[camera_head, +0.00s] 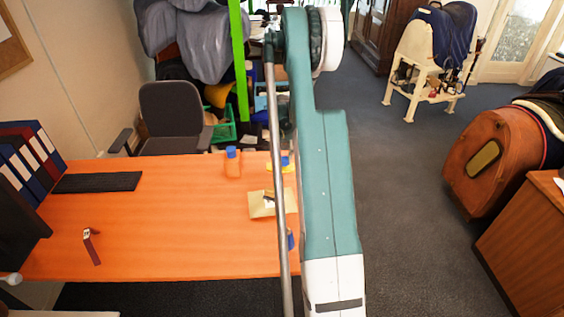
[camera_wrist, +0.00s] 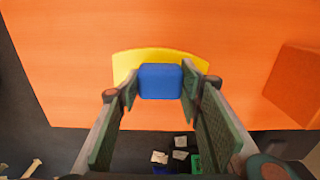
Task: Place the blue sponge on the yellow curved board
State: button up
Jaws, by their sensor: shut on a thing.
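The blue sponge (camera_wrist: 160,81) is between the two fingers of my gripper (camera_wrist: 161,84) in the wrist view, and the gripper is shut on it. The yellow curved board (camera_wrist: 160,54) shows behind the sponge and spreads past it on both sides. The sponge covers the board's middle, and I cannot tell whether they touch. In the head view, the sponge (camera_head: 284,161) and the board (camera_head: 273,168) show only in part beside my arm, near the far edge of the desk. My arm hides the gripper there.
An orange bottle with a blue cap (camera_head: 232,163) stands left of the board on the orange desk (camera_head: 165,215). A tan flat piece (camera_head: 262,206) lies nearer. A small dark red object (camera_head: 92,246), a black keyboard (camera_head: 97,182) and binders (camera_head: 30,155) are at left. The desk's middle is clear.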

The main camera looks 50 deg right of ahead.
aim_at(282, 158)
jog(key=shift+f, duration=0.55)
jog(key=shift+f, duration=0.15)
jog(key=o, duration=0.8)
notch_tip(282, 158, up, 12)
jog(key=shift+r+p, duration=0.2)
jog(key=shift+p, duration=0.5)
dwell(0.4)
